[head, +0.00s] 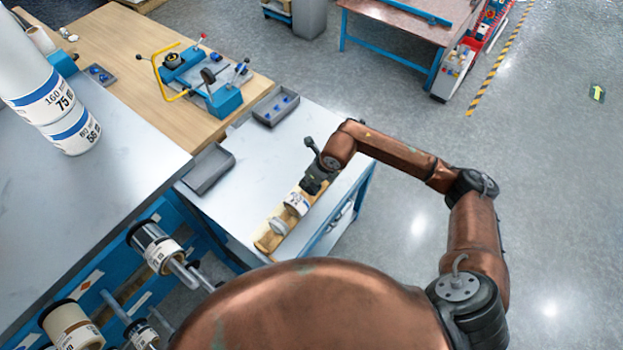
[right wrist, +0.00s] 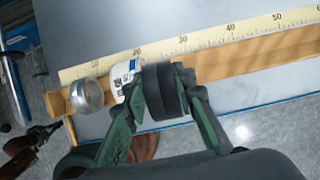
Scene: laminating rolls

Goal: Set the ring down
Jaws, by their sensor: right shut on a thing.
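My right gripper (head: 313,182) is over the front bench, at the right end of a row in a wooden trough. In the right wrist view its green fingers (right wrist: 160,92) are shut on a dark ring (right wrist: 162,90). The ring is at the right end of a white labelled roll (right wrist: 125,78), at the trough's height. I cannot tell whether it touches the roll or the trough. The roll also shows in the head view (head: 297,203). A grey metallic cylinder (right wrist: 88,95) lies left of the roll. My left gripper is not in view.
The wooden trough (right wrist: 225,68) has a cream ruler (right wrist: 220,35) along its back. A grey tray (head: 209,169) and a tray with blue parts (head: 276,106) stand on the bench (head: 243,190). The bench top between them and the trough is clear.

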